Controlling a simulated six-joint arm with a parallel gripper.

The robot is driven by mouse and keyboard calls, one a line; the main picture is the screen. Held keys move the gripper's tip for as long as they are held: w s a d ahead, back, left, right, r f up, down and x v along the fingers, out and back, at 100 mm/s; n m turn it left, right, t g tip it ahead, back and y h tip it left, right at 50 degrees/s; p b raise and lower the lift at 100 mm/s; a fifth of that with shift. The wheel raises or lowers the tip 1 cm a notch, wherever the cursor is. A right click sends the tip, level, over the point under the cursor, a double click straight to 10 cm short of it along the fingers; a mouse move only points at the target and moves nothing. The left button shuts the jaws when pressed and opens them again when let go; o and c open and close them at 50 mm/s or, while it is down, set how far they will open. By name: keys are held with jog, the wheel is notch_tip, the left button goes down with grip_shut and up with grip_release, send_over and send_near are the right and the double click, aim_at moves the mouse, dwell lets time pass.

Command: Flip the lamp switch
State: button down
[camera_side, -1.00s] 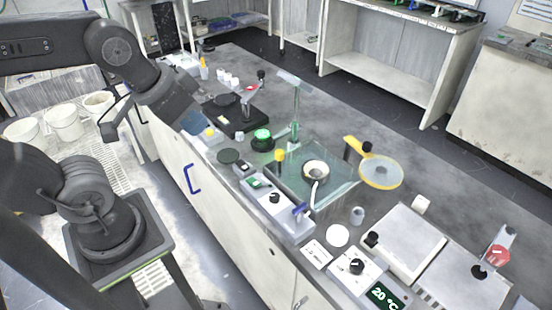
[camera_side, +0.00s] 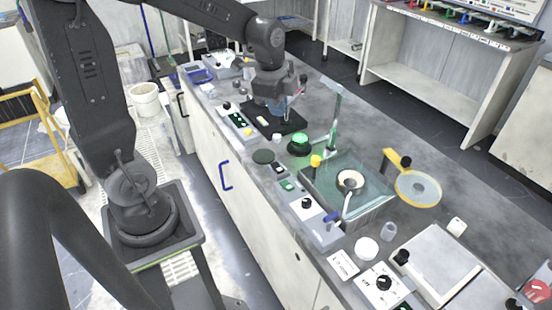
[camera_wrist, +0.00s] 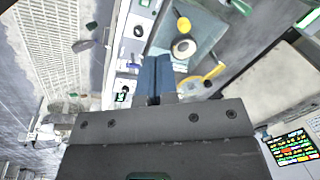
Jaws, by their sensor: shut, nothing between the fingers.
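My gripper (camera_wrist: 155,78) is shut and empty, its two blue-grey fingers together in the wrist view. In the side view my wrist hangs over the dark base plate towards the back of the bench; its fingertips are hard to make out there. A small box with a green rocker switch (camera_side: 288,185) stands at the bench's front edge, apart from my gripper. Another switch panel with green marks (camera_side: 238,120) lies further back, left of my wrist. A round green-lit lamp (camera_side: 300,143) glows on the bench. Which switch belongs to the lamp I cannot tell.
A clear tray (camera_side: 372,215) holds a ring-shaped part, with a thin upright post (camera_side: 334,115) behind it. A yellow-rimmed disc (camera_side: 418,188) stands to the right. A white knob box (camera_side: 383,283) is near the front. The far right bench surface has free room.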

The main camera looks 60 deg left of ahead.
aim_at(276, 164)
jog(key=w+a+f+m+g, duration=0.2)
jog(key=w+a+f+m, duration=0.2)
jog(key=a+f+m, duration=0.3)
notch_tip(276, 164, down, 4)
jog(key=shift+w+a+r+h, duration=0.1)
jog(key=shift+w+a+h, duration=0.15)
jog(key=shift+a, duration=0.55)
notch_tip(276, 164, down, 14)
jog(key=shift+s, duration=0.1)
